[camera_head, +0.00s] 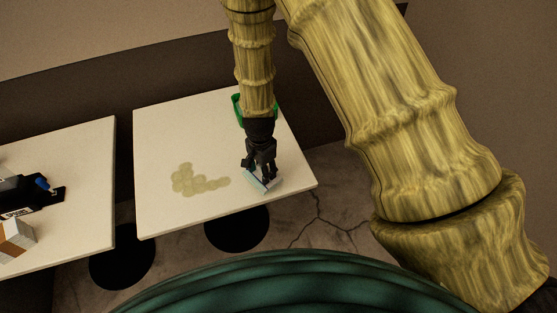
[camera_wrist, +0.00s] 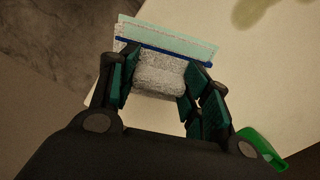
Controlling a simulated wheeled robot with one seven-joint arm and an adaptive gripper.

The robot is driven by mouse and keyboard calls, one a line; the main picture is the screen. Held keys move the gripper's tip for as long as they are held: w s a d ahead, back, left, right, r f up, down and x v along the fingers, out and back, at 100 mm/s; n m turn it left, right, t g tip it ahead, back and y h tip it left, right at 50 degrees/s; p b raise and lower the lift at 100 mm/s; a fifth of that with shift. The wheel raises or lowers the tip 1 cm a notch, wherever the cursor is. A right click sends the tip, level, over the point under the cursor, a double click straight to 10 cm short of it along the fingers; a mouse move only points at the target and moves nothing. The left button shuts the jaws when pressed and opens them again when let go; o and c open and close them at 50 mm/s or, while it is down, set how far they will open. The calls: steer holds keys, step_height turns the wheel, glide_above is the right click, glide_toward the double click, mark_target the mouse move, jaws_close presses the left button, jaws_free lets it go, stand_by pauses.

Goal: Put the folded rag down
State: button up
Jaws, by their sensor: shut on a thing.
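The folded rag (camera_wrist: 158,72) is white with a pale green part and a dark blue stripe. In the wrist view it lies between the two fingers of my gripper (camera_wrist: 158,88), which is shut on it. In the head view the rag (camera_head: 262,181) shows under my gripper (camera_head: 262,172), near the front right part of the right-hand table (camera_head: 215,118). I cannot tell whether the rag touches the tabletop. My gripper points downward and hides part of the rag.
A greenish-brown stain (camera_head: 195,181) spreads on the tabletop left of the rag. A green object (camera_head: 238,106), partly hidden by my arm, is at the table's back right. Another table (camera_head: 90,160) at left bears a black device (camera_head: 30,192) and a box (camera_head: 18,238). A gap separates the tables.

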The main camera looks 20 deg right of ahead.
steer(key=w+d, duration=0.2)
steer(key=w+d+b, duration=0.1)
steer(key=w+d, duration=0.1)
steer(key=d, duration=0.1)
steer(key=w+d+f+b, duration=0.1)
steer(key=w+d, duration=0.1)
steer(key=shift+w+d, duration=0.15)
steer(key=shift+f+b, duration=1.5)
steer(key=shift+f, duration=0.2)
steer(key=shift+f, duration=0.15)
steer(key=o, duration=1.3)
step_height(320, 180, up, 12)
steer(key=b, duration=0.2)
steer(key=shift+r+b, duration=0.2)
steer(key=shift+b, duration=0.2)
